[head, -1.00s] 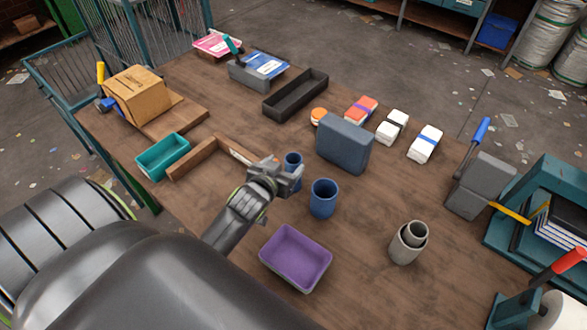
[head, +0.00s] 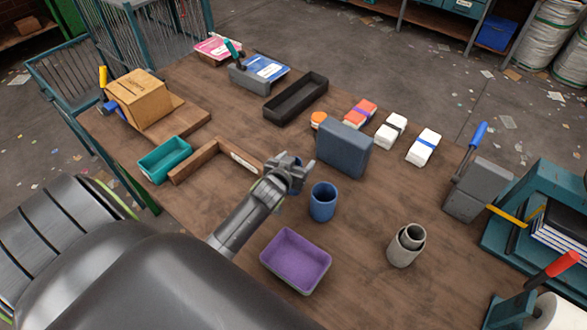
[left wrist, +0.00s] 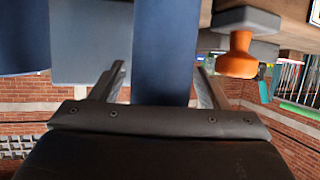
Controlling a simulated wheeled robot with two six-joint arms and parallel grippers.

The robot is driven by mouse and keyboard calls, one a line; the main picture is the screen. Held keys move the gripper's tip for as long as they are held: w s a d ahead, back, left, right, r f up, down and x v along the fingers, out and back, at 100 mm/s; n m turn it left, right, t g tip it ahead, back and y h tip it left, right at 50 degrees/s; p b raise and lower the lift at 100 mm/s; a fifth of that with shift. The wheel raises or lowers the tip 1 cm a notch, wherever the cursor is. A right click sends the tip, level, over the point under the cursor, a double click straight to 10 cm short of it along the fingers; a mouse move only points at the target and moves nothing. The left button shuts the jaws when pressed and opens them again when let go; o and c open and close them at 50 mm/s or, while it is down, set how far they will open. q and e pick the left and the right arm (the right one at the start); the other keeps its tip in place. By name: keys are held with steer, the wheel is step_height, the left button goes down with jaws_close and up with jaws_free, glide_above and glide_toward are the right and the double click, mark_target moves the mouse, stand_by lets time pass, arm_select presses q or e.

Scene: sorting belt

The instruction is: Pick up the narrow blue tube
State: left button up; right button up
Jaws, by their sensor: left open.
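The narrow blue tube (left wrist: 163,45) stands between the two fingers of my left gripper (left wrist: 160,70) in the left wrist view. Gaps show on both sides of it, so the open fingers appear not to touch it. In the head view my left gripper (head: 291,172) covers nearly all of this tube. A wider blue tube (head: 322,202) stands upright just right of the gripper; it appears to be the dark blue shape (left wrist: 22,38) at the left of the wrist view. My right gripper is not in view.
A blue-grey block (head: 344,148) stands behind the gripper. A purple tray (head: 297,260) lies in front, and a grey tube pair (head: 406,245) stands at right. A brown wooden angle piece (head: 205,160) and a teal tray (head: 165,160) lie left. Bare table shows between them.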

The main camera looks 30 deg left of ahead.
arm_select(q)
steer(key=c, duration=1.3)
